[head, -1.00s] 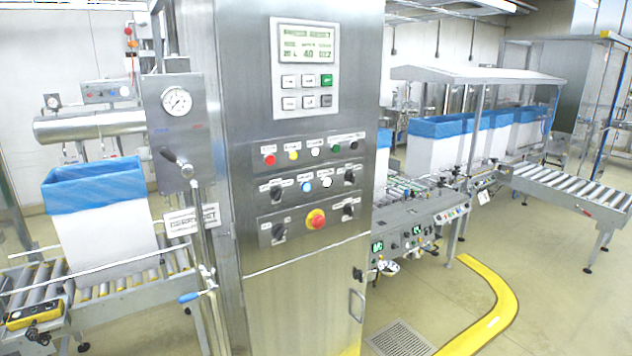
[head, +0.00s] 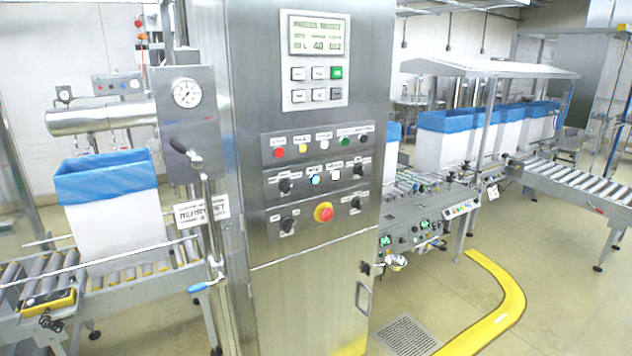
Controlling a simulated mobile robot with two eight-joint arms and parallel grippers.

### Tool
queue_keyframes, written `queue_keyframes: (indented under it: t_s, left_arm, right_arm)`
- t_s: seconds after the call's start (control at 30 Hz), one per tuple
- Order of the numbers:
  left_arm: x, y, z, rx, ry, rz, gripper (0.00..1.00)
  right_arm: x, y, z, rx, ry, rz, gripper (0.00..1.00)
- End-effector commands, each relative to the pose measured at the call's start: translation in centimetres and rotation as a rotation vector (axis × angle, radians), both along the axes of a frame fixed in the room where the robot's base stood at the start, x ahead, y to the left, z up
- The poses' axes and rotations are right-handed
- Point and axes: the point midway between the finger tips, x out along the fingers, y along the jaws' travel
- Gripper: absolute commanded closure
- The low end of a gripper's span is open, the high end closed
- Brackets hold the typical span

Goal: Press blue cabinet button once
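The blue button (head: 315,180) is on the front of the steel control cabinet (head: 310,290), in the middle row of controls. It sits between a black rotary switch (head: 285,186) on its left and a white button (head: 336,174) on its right. Below it is a red emergency stop on a yellow ring (head: 323,212). Red (head: 279,153), yellow (head: 303,149) and green (head: 346,142) buttons are in the row above. Neither of my grippers is in the head view.
A white box with a blue liner (head: 110,205) stands on a roller conveyor at left. A lever with a blue handle (head: 205,286) juts out left of the cabinet. Several lined boxes stand behind at right. A yellow floor curb (head: 500,300) curves across the open floor.

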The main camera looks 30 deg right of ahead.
Motion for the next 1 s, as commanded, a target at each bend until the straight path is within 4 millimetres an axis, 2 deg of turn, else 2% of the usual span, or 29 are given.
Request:
queue_keyframes:
  t_s: [0.03,0.17,1.0]
  left_arm:
    - [0.00,0.00,0.00,0.000,0.000,0.000,0.50]
    - [0.00,0.00,0.00,0.000,0.000,0.000,0.50]
    - [0.00,0.00,0.00,0.000,0.000,0.000,0.50]
  right_arm:
    - [0.00,0.00,0.00,0.000,0.000,0.000,0.77]
    - [0.00,0.00,0.00,0.000,0.000,0.000,1.00]
    - [0.00,0.00,0.00,0.000,0.000,0.000,1.00]
